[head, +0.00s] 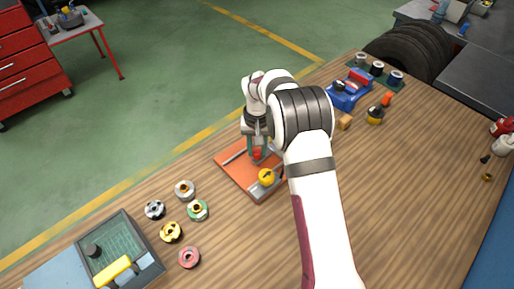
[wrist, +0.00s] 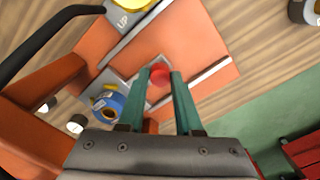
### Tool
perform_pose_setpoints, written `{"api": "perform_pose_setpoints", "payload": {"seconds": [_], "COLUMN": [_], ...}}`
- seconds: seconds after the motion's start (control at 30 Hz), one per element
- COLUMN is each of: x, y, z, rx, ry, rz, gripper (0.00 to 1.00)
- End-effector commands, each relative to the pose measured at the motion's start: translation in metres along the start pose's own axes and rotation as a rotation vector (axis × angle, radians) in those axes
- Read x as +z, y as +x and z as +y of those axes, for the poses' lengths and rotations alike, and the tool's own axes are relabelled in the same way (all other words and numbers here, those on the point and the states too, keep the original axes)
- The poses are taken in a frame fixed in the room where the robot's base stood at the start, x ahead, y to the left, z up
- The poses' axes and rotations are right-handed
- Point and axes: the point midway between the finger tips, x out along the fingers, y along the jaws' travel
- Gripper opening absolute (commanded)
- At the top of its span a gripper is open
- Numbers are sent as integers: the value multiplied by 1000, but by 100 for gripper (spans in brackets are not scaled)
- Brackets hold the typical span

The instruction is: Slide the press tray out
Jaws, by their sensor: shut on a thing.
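The press has an orange base plate (head: 232,172), with pale rails on it. It also shows in the wrist view (wrist: 215,60). The press tray (wrist: 128,88) is a grey plate between the rails, with a red knob (wrist: 160,76) at its end. A blue-ringed metal part (wrist: 109,102) sits on the tray, close to the orange press frame (wrist: 45,85). My gripper (wrist: 160,72) is shut on the red knob, one teal finger on each side. In the head view my gripper (head: 257,150) is low over the plate, and my arm hides much of the press.
A grey plate marked UP (wrist: 125,20) holds a yellow round part beside the tray. A black lever (wrist: 45,35) curves past the frame. Several ring parts (head: 185,190) and a grey bin (head: 150,270) lie left of the press. A blue vise (head: 348,92) stands behind right.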

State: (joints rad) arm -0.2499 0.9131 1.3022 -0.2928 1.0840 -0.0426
Motion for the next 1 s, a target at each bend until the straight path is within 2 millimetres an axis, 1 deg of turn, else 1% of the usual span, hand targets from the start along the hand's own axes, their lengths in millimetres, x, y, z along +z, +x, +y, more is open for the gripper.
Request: {"api": "perform_pose_setpoints", "payload": {"seconds": [0.17, 0.27, 0.37, 0.6, 0.7, 0.83, 1.0], "x": [0, 5, 20, 69, 84, 95, 99], "y": [-1, -1, -1, -2, -1, -1, -1], "z": [0, -6, -22, -71, -86, -97, -100], "rx": [0, 0, 0, -1, -2, -2, -3], "ry": [1, -1, -5, -6, -4, -2, 1], "rz": [1, 0, 0, 2, 2, 2, 0], "gripper": [0, 0, 0, 0, 0, 0, 0]}}
